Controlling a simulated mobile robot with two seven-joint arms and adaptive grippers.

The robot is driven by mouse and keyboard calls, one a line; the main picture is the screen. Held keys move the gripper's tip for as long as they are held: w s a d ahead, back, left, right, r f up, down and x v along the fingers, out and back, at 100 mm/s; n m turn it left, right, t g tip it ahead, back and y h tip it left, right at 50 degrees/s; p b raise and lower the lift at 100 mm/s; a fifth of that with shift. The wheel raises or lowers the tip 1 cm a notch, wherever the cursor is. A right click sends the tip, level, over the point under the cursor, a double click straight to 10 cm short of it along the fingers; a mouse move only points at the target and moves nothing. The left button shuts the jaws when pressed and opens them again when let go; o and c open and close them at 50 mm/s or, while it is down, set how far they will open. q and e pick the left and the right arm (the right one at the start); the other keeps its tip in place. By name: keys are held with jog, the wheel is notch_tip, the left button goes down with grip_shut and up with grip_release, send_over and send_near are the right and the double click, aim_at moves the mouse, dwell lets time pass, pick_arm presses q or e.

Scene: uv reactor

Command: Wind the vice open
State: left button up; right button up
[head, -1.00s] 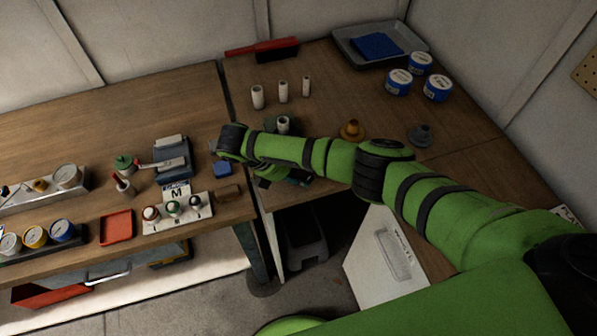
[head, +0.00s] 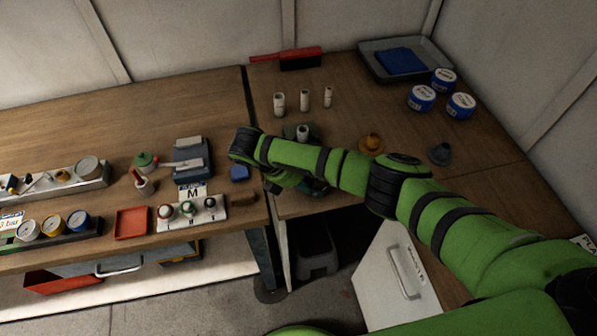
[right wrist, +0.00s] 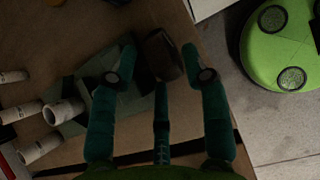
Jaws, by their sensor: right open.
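The vice (head: 290,131) is a dark green block at the front edge of the right-hand bench, mostly hidden behind my right arm. A white tube (head: 302,133) stands at it. In the right wrist view the vice's greenish body (right wrist: 97,83) lies left of my fingers. My right gripper (right wrist: 160,68) is open, with its teal fingers on either side of a dark rounded piece, apparently the vice's handle (right wrist: 162,53). I cannot tell whether the fingers touch it. In the head view my right gripper (head: 312,187) is partly hidden under my forearm. My left gripper is out of view.
Several white tubes (head: 304,98) stand behind the vice. An orange flanged piece (head: 371,143) and a grey one (head: 440,152) stand right of it. Blue-labelled tins (head: 421,98) and a grey tray (head: 366,63) are farther back.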

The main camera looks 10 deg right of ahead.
jog(key=v, duration=1)
jog(key=shift+r, duration=0.2)
jog(key=shift+a, duration=0.15)
